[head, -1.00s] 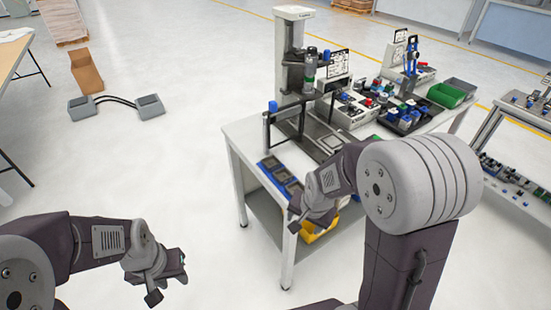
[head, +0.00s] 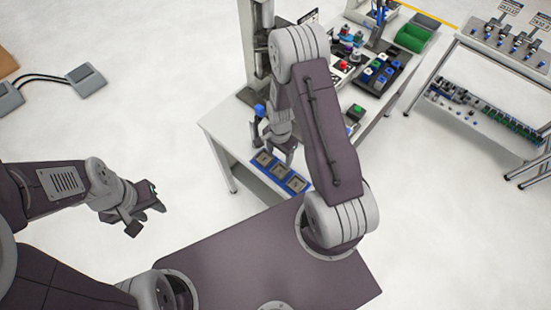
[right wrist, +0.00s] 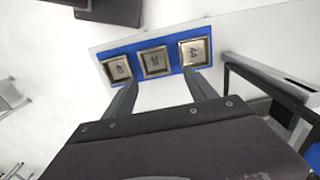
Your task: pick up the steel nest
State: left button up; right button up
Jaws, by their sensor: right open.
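Three square metal nests with dark markings sit in a row in blue holders on the white bench: a left nest (right wrist: 117,69), a middle nest (right wrist: 154,62) and a right nest (right wrist: 194,53). They look alike, and I cannot tell which is the steel one. In the head view the row shows at the bench's near edge, with a middle nest (head: 279,170). My right gripper (right wrist: 160,78) is open and empty, its fingers pointing at the row from above; it also shows in the head view (head: 279,147). My left gripper (head: 147,217) is open and empty over the floor.
A black frame (right wrist: 265,85) stands right of the nests in the right wrist view. A grey column (head: 254,45) rises behind them. Dark trays of coloured parts (head: 372,72) and a green bin (head: 411,38) stand further back. A second bench (head: 492,75) is at right.

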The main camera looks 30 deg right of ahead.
aim_at(280, 171)
jog(key=f+p, duration=0.1)
jog(key=f, duration=0.2)
jog(key=shift+s, duration=0.2)
jog(key=shift+d+f, duration=0.1)
jog(key=shift+f, duration=0.1)
jog(key=shift+s+p, duration=0.2)
jog(key=shift+p, duration=0.15)
jog(key=shift+s+f+p, duration=0.3)
jog(key=shift+f+p, duration=0.15)
jog(key=shift+f, duration=0.15)
jog(key=f+b, duration=0.2)
jog(key=f, duration=0.1)
jog(key=shift+a+f, duration=0.2)
jog(key=shift+f, duration=0.3)
jog(key=shift+w, duration=0.2)
jog(key=shift+s+r, duration=0.15)
jog(key=c, duration=1.3)
grip_shut()
pick_arm(q)
jog(key=shift+s+r, duration=0.3)
jog(key=shift+r, duration=0.3)
